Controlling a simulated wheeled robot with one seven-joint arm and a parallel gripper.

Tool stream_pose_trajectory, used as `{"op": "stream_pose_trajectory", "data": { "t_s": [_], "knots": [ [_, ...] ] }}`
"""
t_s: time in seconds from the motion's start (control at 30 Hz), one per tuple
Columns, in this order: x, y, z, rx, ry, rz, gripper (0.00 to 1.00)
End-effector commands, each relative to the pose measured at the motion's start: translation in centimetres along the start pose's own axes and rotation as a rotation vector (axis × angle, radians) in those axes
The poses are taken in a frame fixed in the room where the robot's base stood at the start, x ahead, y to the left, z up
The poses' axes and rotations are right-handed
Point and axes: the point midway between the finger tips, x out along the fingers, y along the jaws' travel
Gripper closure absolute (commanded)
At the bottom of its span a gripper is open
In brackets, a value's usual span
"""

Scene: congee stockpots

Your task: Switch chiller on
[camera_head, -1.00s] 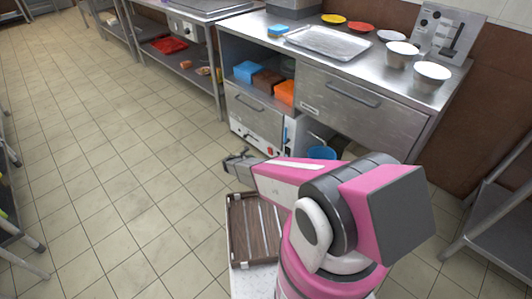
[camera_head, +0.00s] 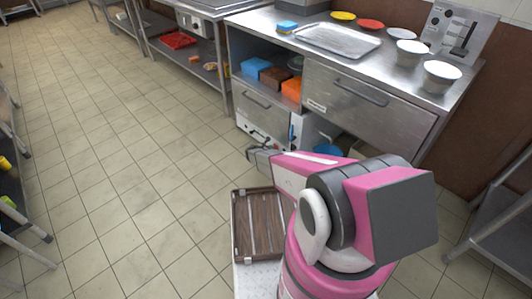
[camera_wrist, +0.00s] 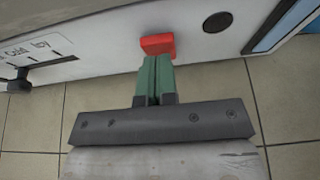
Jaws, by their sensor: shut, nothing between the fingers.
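The chiller is a white-fronted unit (camera_head: 255,131) under the steel counter; its pale front panel (camera_wrist: 105,45) fills the top of the wrist view. A red switch (camera_wrist: 157,45) stands out from that panel. My gripper (camera_wrist: 155,62) is shut, with its green fingers together and their tips at the red switch's lower edge, touching or nearly so. In the head view my gripper (camera_head: 258,153) is low in front of the chiller. I cannot make out the red switch clearly there.
A round black spot (camera_wrist: 217,22) and a blue-edged part (camera_wrist: 283,25) are right of the switch. A labelled plate (camera_wrist: 35,50) and dark lever (camera_wrist: 19,82) are at left. A drawer (camera_head: 360,100) is above. A blue bucket (camera_head: 327,152) is nearby. Open floor lies left.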

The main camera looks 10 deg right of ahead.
Motion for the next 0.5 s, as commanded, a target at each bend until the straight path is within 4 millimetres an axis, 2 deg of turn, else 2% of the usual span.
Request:
{"op": "stream_pose_trajectory", "data": {
  "t_s": [0.17,0.5],
  "knots": [
    [0.95,-0.02,0.56,-0.001,0.0,0.0,1.0],
    [1.01,-0.02,0.64,-0.001,0.0,0.0,1.0]
  ]
}}
